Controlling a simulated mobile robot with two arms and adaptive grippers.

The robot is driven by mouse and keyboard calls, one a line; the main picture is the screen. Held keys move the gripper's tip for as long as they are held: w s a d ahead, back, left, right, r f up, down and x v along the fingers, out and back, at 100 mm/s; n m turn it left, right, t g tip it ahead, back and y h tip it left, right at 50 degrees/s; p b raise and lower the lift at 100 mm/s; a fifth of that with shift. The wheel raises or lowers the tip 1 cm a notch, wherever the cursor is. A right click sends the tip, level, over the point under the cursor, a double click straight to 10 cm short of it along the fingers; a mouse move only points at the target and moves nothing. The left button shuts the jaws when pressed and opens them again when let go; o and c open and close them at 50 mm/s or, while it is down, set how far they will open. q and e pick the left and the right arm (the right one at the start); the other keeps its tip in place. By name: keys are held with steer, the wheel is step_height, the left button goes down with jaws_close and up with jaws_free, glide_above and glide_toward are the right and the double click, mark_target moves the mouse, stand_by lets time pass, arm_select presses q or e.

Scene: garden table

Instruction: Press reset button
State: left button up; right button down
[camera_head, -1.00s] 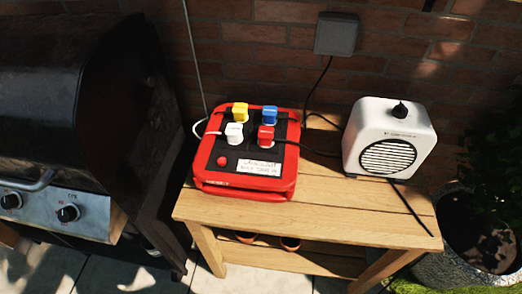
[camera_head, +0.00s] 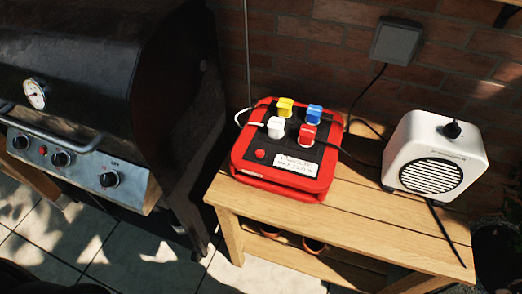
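A red power box (camera_head: 325,183) with a black top sits on the left part of the wooden table (camera_head: 370,225). A round red button (camera_head: 260,154) is on its top near the front left corner, beside a white label (camera_head: 296,166). Yellow (camera_head: 285,107), blue (camera_head: 314,115), white (camera_head: 276,128) and red (camera_head: 308,134) plugs stand in its top. I take the round red button to be the reset button; the label is too small to read. Neither of my grippers is in view.
A white heater-like box (camera_head: 433,160) with a black knob stands on the table's right side. A dark grill (camera_head: 100,80) stands to the left, close to the table. A grey wall box (camera_head: 396,40) has a cable running down. The table's front strip is clear.

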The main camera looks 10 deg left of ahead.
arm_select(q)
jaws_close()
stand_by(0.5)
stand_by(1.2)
